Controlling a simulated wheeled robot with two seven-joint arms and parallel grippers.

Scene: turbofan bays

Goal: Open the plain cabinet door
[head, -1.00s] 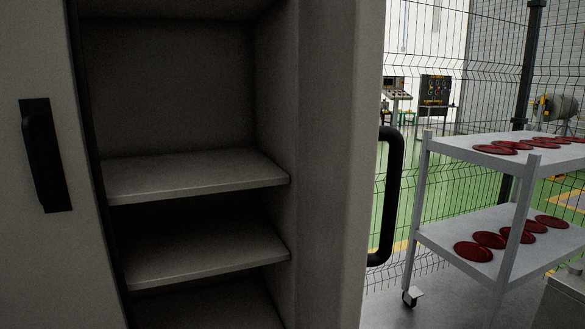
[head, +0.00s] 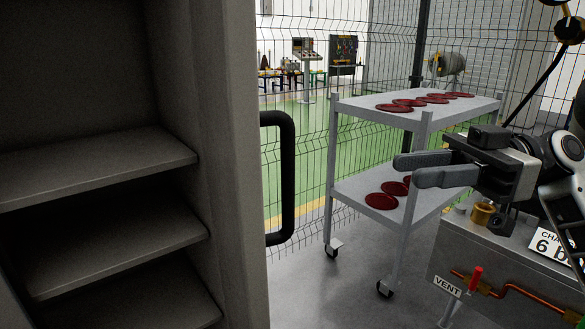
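The grey cabinet (head: 90,165) fills the left of the head view, with its inside and several bare shelves showing. A plain grey door (head: 235,150) stands swung out on the right side of the opening. Its black bar handle (head: 287,180) sticks out to the right. My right gripper (head: 405,170) is at the right, well clear of the handle and pointing left. Its two grey fingers look apart, with nothing between them. My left gripper is not in view.
A grey trolley (head: 345,190) with red discs on two shelves stands behind my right gripper. A grey box with a VENT label (head: 447,287), copper pipe and red lever is at lower right. A wire fence (head: 310,120) runs behind.

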